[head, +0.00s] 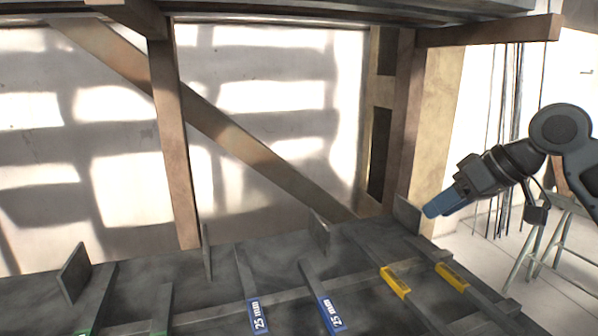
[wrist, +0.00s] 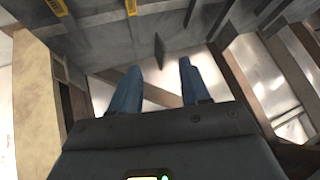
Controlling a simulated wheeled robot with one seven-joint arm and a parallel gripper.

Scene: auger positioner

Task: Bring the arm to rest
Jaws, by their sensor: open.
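My gripper (head: 440,207) is at the right of the head view, at the end of my dark arm, with its blue fingers pointing down and left. In the wrist view my gripper (wrist: 156,88) shows two blue fingers spread apart with nothing between them. The fingertips are near an upright dark plate at the right end of the grey rack (head: 285,280). I cannot tell whether they touch it.
The rack has bars with blue "25 mm" labels (head: 258,316) and yellow labels (head: 395,282). Upright plates (head: 73,272) stand along its back. Wooden posts (head: 174,140) and a diagonal brace rise behind. A metal trestle (head: 545,240) stands at the right, beside open floor.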

